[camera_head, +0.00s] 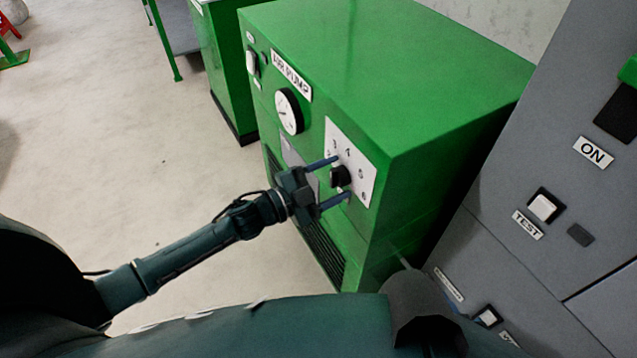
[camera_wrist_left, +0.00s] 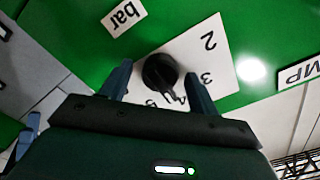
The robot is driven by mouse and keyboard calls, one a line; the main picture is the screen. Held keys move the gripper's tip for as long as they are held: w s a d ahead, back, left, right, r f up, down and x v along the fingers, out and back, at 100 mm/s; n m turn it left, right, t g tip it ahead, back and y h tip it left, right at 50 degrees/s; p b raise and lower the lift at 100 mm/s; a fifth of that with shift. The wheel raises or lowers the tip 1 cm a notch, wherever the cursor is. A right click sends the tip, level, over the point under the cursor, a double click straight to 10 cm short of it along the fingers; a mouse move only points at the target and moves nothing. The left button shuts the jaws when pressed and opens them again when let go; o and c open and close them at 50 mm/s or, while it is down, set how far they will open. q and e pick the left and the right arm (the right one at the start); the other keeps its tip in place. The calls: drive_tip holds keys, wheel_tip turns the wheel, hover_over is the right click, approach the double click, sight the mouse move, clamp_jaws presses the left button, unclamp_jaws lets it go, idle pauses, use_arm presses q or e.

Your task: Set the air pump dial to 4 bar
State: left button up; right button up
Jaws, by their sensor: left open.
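The air pump (camera_head: 440,70) is a green cabinet. Its black dial (camera_head: 340,176) sits on a white number plate (camera_head: 364,186) on the front face. My left gripper (camera_head: 342,176) is open, with one finger on each side of the dial; I cannot tell if either touches it. In the left wrist view the dial (camera_wrist_left: 159,72) lies between the open fingers of my left gripper (camera_wrist_left: 157,72). The dial's pointer end lies near the 4, but its exact setting is unclear. The lower numbers are partly hidden by the gripper. My right gripper is out of view.
A round gauge (camera_head: 289,111) and a white switch (camera_head: 251,62) are on the pump's front. A grey cabinet (camera_head: 540,180) with ON and TEST labels stands close on the right. A "bar" label (camera_wrist_left: 124,17) is beside the number plate. The floor at left is mostly clear.

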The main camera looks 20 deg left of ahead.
use_arm(q)
drive_tip(key=v, duration=1.3)
